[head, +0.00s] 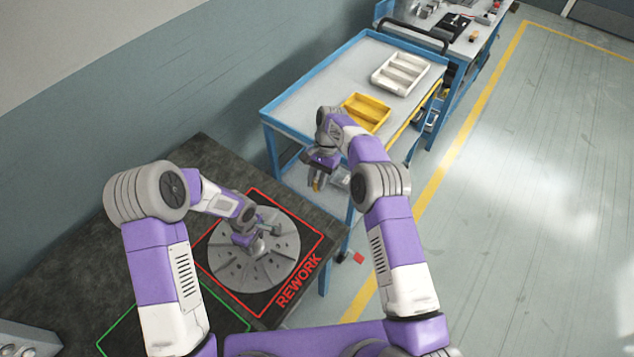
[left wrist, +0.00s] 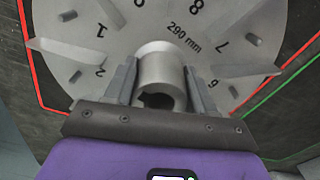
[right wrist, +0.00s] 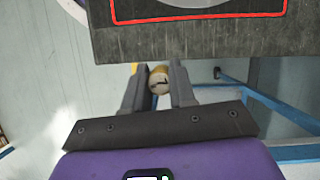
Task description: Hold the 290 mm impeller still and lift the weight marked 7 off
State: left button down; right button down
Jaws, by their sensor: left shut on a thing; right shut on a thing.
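The 290 mm impeller (head: 282,262) is a grey bladed disc lying flat inside the red REWORK outline on the dark bench. In the left wrist view its face (left wrist: 150,22) shows printed numbers, among them 7, with a small dark grey mark beside each and no brass weight in sight. My left gripper (head: 258,238) is shut on its central hub (left wrist: 160,78). My right gripper (head: 317,183) is shut on a small brass weight, clear of the impeller and off the bench's right edge. The weight's round end (right wrist: 158,80) carries a dark mark that I cannot read surely.
A blue cart (head: 300,85) stands beyond the bench, bearing a yellow tray (head: 367,113) and a white compartment tray (head: 401,73). A green outline (head: 125,325) lies left of the red one. A grey block (head: 25,338) sits at lower left. Floor to the right is open.

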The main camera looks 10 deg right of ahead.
pick_arm(q)
jog(key=shift+s+a+f, duration=0.1)
jog(key=shift+s+f, duration=0.15)
jog(key=shift+s, duration=0.05)
jog(key=c, duration=0.8)
grip_release()
jog(key=o, duration=0.5)
jog(key=shift+w+r, duration=0.1)
jog(key=shift+w, duration=0.05)
jog(key=shift+w+r, duration=0.1)
jog(key=shift+r, duration=0.1)
notch_tip(320, 180, up, 12)
jog(key=shift+f, duration=0.15)
